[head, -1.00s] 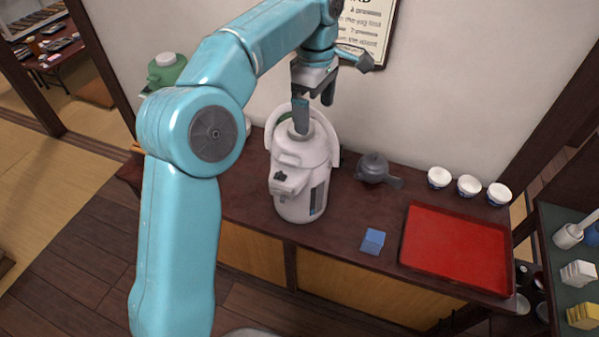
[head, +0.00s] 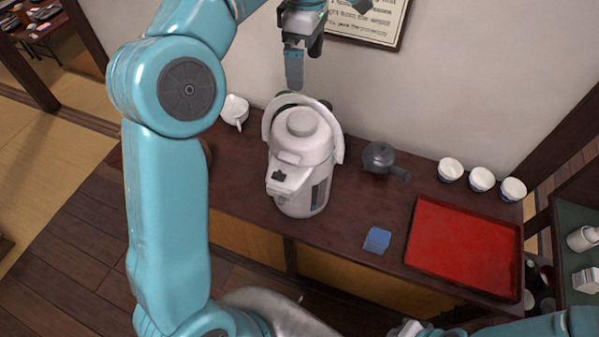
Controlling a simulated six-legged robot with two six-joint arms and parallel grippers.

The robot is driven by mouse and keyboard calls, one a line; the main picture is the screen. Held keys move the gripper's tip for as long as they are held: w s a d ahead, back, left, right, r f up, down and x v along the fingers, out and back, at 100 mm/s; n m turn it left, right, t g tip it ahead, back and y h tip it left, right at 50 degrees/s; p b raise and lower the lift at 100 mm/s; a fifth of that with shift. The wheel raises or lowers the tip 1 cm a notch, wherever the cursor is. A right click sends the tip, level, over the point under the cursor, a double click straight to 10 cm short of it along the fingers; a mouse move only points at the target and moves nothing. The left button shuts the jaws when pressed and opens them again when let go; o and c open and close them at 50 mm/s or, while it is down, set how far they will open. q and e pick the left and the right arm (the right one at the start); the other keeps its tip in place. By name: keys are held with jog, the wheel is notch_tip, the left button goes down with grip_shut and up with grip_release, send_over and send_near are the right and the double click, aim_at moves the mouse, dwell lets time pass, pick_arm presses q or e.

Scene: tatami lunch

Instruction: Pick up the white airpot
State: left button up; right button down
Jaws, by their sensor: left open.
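The white airpot (head: 301,160) stands upright on the dark wooden counter, with its carrying handle leaning back behind the lid. Its spout faces the front left. My left gripper (head: 294,84) hangs above and slightly behind the airpot's lid, apart from it, with nothing held. One finger shows clearly; the other is mostly hidden. My right gripper cannot be made out; only part of that arm shows at the bottom right.
A framed sign (head: 370,22) hangs on the wall behind.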

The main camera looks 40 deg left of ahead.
aim_at(302, 102)
pick_arm(q)
notch_tip(302, 102, down, 7)
jog(key=shift+w+d+f+b, duration=0.1)
jog(key=shift+w+d+b, duration=0.05)
jog(key=shift+b, duration=0.25)
jog(key=shift+s+f, duration=0.35)
jog(key=shift+f, duration=0.15)
jog(key=f, duration=0.4)
jog(key=shift+a, duration=0.25)
jog(key=shift+f, duration=0.35)
pick_arm(e)
jog(key=shift+s+d+f, duration=0.1)
jog(key=shift+d+f, duration=0.05)
jog(key=shift+f, duration=0.5)
pick_arm(q)
jog(key=shift+c, duration=0.3)
